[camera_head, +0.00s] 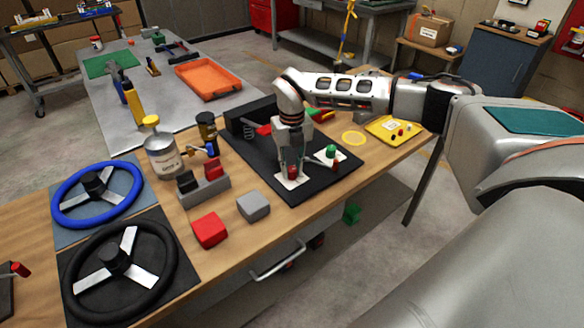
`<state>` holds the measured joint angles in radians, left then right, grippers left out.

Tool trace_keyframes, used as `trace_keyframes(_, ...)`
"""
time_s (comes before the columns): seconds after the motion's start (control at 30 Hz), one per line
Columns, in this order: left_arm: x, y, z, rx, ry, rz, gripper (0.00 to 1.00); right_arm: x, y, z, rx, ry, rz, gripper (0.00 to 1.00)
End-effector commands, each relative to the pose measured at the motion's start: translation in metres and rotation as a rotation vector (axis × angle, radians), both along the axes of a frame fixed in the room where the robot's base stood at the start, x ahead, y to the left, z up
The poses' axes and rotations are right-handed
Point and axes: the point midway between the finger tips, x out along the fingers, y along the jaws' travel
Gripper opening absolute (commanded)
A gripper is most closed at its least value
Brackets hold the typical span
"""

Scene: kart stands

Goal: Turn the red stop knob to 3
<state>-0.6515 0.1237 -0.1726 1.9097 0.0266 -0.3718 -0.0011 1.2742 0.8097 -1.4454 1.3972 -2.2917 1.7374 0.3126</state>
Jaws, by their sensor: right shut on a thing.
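The red stop knob (292,172) sits on a white dial plate (287,183) near the front edge of the black panel (303,197). My right gripper (291,165) points down from above and is shut on the red knob. Its fingers cover part of the knob, and I cannot read the dial numbers or the knob's setting. A green knob (331,151) on another white plate stands just to the right, with a small red-tipped lever beside it. My left gripper is not in view.
A grey block (253,206) and a red block (210,230) lie left of the panel. A blue wheel (97,192) and a black wheel (119,260) lie further left.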

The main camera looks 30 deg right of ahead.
Motion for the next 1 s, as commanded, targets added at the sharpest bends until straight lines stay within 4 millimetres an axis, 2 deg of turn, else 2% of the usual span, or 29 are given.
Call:
trace_keyframes(0.57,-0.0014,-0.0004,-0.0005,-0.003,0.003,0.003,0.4,0.0007,-0.0002,0.0007,0.0,-0.002,-0.029,0.0)
trace_keyframes(0.6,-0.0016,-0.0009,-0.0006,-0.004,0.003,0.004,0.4,0.0007,-0.0002,0.0007,0.0,-0.002,-0.029,0.32)
trace_keyframes(0.63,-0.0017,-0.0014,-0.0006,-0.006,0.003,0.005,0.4,0.0007,-0.0002,0.0007,0.0,-0.002,-0.029,0.39)
trace_keyframes(1.0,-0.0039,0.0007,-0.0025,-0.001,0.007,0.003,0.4,0.0005,-0.0001,0.002,0.0,-0.001,-0.029,0.39)
